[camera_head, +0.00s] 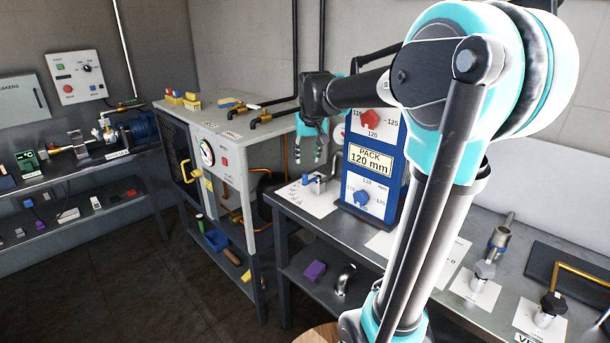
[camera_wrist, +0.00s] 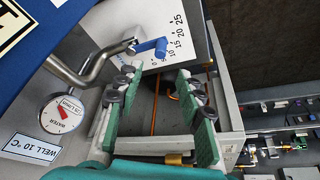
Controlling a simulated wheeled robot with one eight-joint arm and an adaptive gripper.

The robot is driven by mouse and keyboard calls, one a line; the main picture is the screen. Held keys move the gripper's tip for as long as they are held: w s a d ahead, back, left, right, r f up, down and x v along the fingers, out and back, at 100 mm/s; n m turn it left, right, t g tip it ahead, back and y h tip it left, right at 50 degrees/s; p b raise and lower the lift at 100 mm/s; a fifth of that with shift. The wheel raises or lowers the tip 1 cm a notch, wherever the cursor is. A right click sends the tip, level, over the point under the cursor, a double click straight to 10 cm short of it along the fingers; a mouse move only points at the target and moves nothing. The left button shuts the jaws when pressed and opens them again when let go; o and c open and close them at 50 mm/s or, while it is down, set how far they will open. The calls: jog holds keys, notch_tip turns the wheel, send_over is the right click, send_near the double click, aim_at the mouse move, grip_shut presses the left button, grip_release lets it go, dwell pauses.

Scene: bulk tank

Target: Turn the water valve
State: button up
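The water valve is a small blue lever (camera_wrist: 150,48) on a bent steel pipe (camera_wrist: 85,70). It stands over a white card (camera_wrist: 188,22) with a scale from 0 to 25. In the head view the blue lever (camera_head: 307,179) is small, above its white card (camera_head: 309,198) near the bench's left end. My gripper (camera_head: 312,160) points down above the lever. In the wrist view my gripper (camera_wrist: 158,78) is open, with nothing between its fingers. The lever lies beyond the fingertips, nearer the left finger; I cannot tell whether they touch.
A round water gauge (camera_wrist: 62,113) and a WELL 10 °C label (camera_wrist: 30,148) sit beside the pipe. A blue panel (camera_head: 371,165) with red and blue knobs stands close right of my gripper. A grey cabinet (camera_head: 232,150) with pipes stands left, across a gap.

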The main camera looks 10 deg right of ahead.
aim_at(305, 174)
jog(key=x, duration=0.9)
jog(key=shift+w+f, duration=0.1)
jog(key=shift+f, duration=0.3)
grip_shut()
